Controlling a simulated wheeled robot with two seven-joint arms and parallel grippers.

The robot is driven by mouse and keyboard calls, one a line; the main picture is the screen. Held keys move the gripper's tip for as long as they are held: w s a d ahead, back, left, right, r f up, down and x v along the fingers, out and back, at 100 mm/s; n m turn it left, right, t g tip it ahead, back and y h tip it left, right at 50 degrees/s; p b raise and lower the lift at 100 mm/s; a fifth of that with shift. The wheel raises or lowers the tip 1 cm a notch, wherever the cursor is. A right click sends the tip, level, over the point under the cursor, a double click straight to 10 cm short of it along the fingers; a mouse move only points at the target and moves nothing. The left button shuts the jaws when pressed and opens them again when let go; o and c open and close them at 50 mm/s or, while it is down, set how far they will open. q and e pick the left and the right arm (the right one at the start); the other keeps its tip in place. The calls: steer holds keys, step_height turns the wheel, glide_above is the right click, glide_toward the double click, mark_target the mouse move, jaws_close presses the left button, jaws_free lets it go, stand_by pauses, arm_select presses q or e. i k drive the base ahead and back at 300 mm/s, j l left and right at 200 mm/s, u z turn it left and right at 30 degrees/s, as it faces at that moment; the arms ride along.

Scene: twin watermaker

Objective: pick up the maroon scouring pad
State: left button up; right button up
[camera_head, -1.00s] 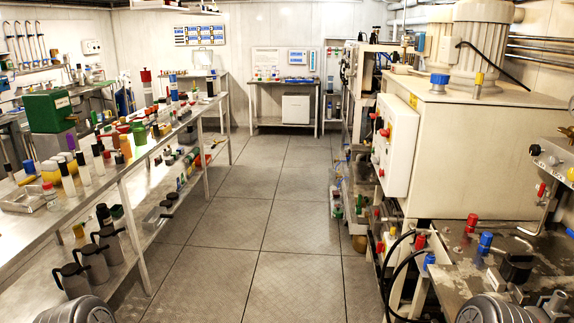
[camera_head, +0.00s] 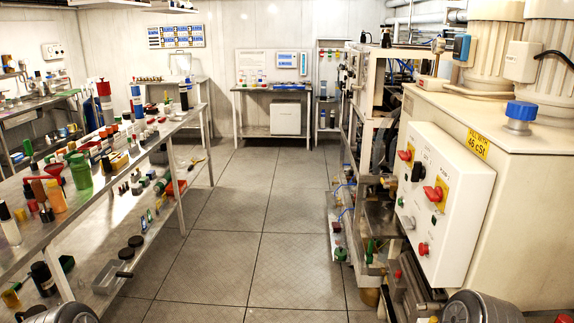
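I cannot make out a maroon scouring pad with certainty. A small red item (camera_head: 177,188) lies on the lower shelf of the left bench, but it is too small to tell what it is. Neither of my grippers is in view. Only rounded grey parts of my own arms show at the bottom left and bottom right edges.
The long left bench (camera_head: 104,184) carries many bottles and small parts, including a green jar (camera_head: 80,171). A white control box (camera_head: 437,203) with red knobs juts out at right. A table (camera_head: 257,91) stands at the back. The tiled floor aisle (camera_head: 255,215) between is clear.

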mark_target(336, 225)
steer(key=i, duration=0.5)
steer(key=i+j+z, duration=0.1)
steer(key=i, duration=0.35)
steer(key=i+j+z, duration=0.1)
steer(key=i, duration=0.4)
steer(key=i+j, duration=0.2)
steer(key=i, duration=0.3)
steer(key=i+j+z, duration=0.1)
steer(key=i, duration=0.35)
steer(key=i+l+z, duration=0.2)
steer(key=i, duration=0.45)
steer(key=i+z, duration=0.2)
steer(key=i, duration=0.4)
